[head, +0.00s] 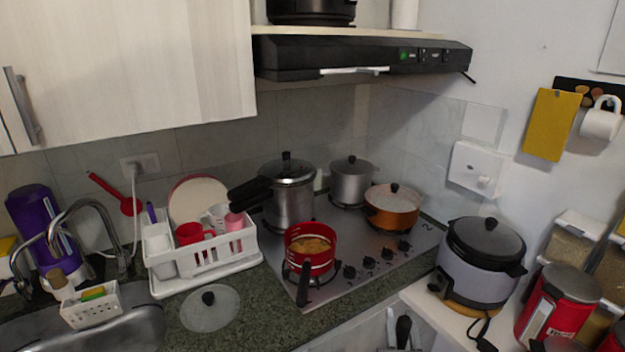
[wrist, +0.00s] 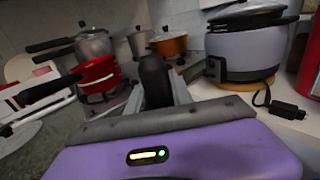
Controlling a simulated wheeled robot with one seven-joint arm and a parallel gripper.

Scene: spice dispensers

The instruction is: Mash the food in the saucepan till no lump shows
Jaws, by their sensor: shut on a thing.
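The red saucepan (head: 310,262) sits on the front left of the hob, its black handle toward the front. Orange-brown food (head: 311,246) shows inside; it is too small to tell how lumpy it is. In the wrist view the saucepan (wrist: 98,76) is at the upper left, its inside hidden. My gripper (head: 401,328) is at the bottom edge of the head view, low in front of the counter, to the right of the saucepan and apart from it. It is shut on a dark handle (wrist: 154,82), seen upright in the wrist view. The tool's working end cannot be made out.
A pressure cooker (head: 289,195), a grey pot (head: 352,182) and an orange pot (head: 391,212) stand behind the saucepan. A glass lid (head: 210,308) lies on the counter beside a white dish rack (head: 208,262). A rice cooker (head: 482,262) stands at right.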

